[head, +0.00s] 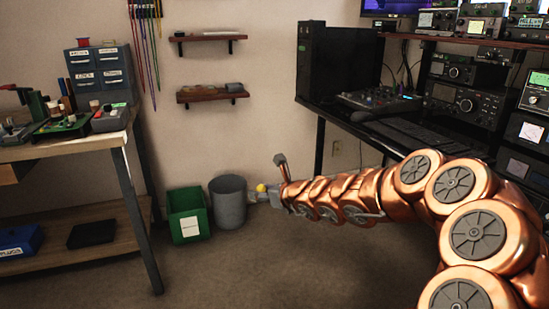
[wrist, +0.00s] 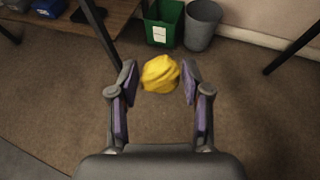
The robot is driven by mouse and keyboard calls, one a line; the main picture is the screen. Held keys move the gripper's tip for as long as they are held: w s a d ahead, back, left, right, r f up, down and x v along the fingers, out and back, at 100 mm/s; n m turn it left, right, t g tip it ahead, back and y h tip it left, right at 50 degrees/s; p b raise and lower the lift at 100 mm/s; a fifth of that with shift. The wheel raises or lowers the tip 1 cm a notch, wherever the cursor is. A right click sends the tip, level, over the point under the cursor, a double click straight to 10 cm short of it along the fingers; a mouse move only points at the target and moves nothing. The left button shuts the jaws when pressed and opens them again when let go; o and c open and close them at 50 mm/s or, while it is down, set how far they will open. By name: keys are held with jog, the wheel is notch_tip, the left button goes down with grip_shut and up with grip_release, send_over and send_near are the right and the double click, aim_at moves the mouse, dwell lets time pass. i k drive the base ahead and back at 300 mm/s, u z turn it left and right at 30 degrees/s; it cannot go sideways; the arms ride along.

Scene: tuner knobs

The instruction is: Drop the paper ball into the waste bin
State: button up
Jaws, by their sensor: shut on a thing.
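The paper ball (wrist: 160,74) is yellow and crumpled. It sits between the fingertips of my gripper (wrist: 157,80) in the wrist view, held above the floor. In the head view the ball (head: 261,188) shows small at the end of my copper arm, just right of the grey bin, with my gripper (head: 268,193) partly hidden by the arm. The grey round waste bin (head: 229,205) stands on the floor against the wall; it also shows at the top of the wrist view (wrist: 201,28). Its inside is mostly hidden.
A green square bin (head: 187,216) with a white label stands left of the grey bin. A workbench (head: 70,152) with a lower shelf is at the left. A dark desk (head: 330,111) with radios is at the right. The floor (head: 215,270) in front is clear.

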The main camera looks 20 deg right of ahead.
aim_at(236, 225)
jog(key=z, duration=0.65)
jog(key=i, duration=1.05)
jog(key=u, duration=0.15)
jog(key=i, duration=1)
jog(key=u, duration=1.15)
jog(key=i, duration=0.2)
jog(key=u, duration=0.05)
